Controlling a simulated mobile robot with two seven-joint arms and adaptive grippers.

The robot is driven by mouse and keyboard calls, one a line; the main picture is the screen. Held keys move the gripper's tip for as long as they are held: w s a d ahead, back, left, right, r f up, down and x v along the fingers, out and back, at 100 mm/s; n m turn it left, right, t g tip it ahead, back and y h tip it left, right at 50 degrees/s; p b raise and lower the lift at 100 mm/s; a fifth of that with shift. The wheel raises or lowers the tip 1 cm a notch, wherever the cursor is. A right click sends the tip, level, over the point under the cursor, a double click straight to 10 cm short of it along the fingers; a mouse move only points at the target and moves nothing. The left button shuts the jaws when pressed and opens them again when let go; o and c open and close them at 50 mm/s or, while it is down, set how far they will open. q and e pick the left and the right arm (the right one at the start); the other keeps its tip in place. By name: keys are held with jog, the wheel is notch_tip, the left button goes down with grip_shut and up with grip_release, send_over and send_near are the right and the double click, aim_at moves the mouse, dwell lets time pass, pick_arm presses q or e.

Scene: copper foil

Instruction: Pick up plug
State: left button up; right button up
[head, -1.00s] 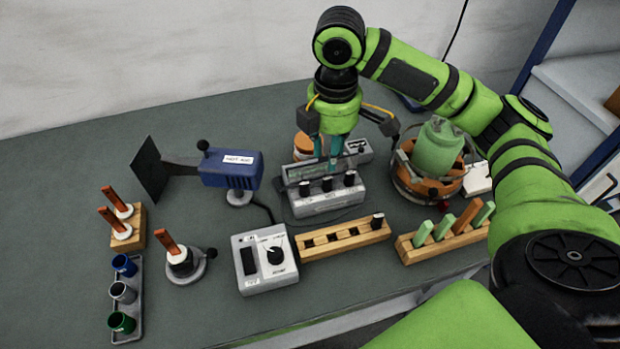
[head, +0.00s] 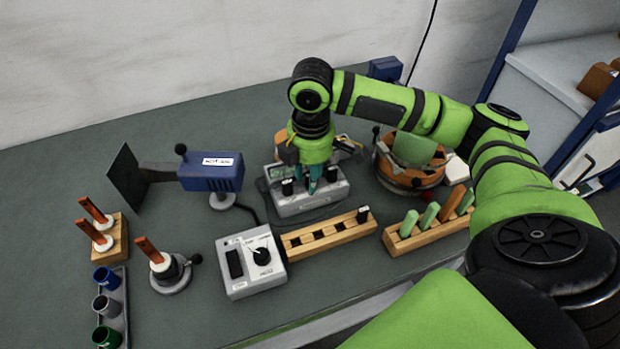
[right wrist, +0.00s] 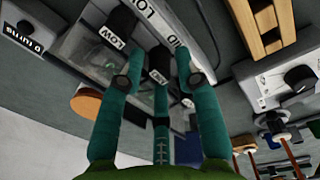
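The grey device (head: 305,208) carries a row of black plugs. The left plug (head: 287,187) and the right plug (head: 332,173) show in the head view; the middle one is hidden behind my right gripper (head: 312,185). In the right wrist view, the middle plug (right wrist: 160,62) stands between the teal fingers of the gripper (right wrist: 160,85), with gaps seen at its sides. The fingers look open around it, pointing down. Another plug (right wrist: 118,27), labelled LOW, is beside the left finger. My left gripper is not in view.
A wooden slotted rack (head: 330,236) holds one black plug (head: 363,213) at its right end. A grey switch box (head: 250,262), blue hot-air tool (head: 210,172), orange-ringed holder (head: 410,182) and wooden rack of green pieces (head: 425,233) stand around.

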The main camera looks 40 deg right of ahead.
grip_shut()
jog(key=shift+r, duration=0.1)
jog(key=shift+r, duration=0.1)
